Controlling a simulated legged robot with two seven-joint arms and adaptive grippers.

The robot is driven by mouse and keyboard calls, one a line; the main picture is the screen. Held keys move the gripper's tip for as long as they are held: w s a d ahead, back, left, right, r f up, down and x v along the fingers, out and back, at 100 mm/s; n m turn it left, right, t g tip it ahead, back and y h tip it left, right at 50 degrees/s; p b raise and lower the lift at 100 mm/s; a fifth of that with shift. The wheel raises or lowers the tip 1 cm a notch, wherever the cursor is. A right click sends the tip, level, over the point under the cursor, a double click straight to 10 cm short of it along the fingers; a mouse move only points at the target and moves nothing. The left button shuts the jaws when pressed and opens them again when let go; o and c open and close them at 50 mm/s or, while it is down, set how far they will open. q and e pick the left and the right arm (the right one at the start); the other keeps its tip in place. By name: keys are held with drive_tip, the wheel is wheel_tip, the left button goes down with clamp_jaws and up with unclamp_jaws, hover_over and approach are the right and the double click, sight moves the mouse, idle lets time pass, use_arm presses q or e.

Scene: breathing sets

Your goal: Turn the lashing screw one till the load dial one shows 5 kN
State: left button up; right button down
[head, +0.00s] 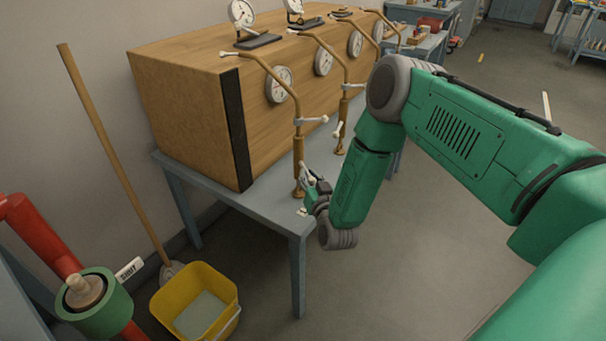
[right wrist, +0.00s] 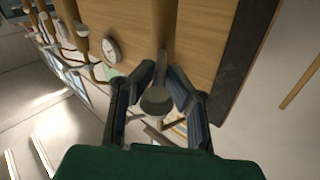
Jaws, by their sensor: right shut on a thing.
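A large wooden crate (head: 190,100) stands on a grey-blue table (head: 262,212). Several brass lashing screws stand along its front, and round white dials sit on its face. The nearest lashing screw (head: 298,135) has the nearest dial (head: 279,84) beside it; its needle is too small to read, and I see no number on either. My left gripper is out of view.
The second lashing screw (head: 345,90) stands close behind the first, with a small cross handle. Two dial gauges on stands (head: 243,18) rest on the crate's top. A yellow bucket (head: 215,285) and a mop (head: 110,150) are at the left. The floor at the right is open.

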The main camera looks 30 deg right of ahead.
drive_tip(key=shift+d, duration=0.1)
drive_tip(key=c, duration=1.6)
unclamp_jaws()
drive_tip(key=shift+w+f, duration=0.1)
drive_tip(key=shift+f, duration=0.05)
drive_tip(key=shift+o, duration=0.2)
drive_tip(key=shift+d, duration=0.1)
drive_tip(key=v, duration=1.2)
drive_tip(key=shift+f, duration=0.1)
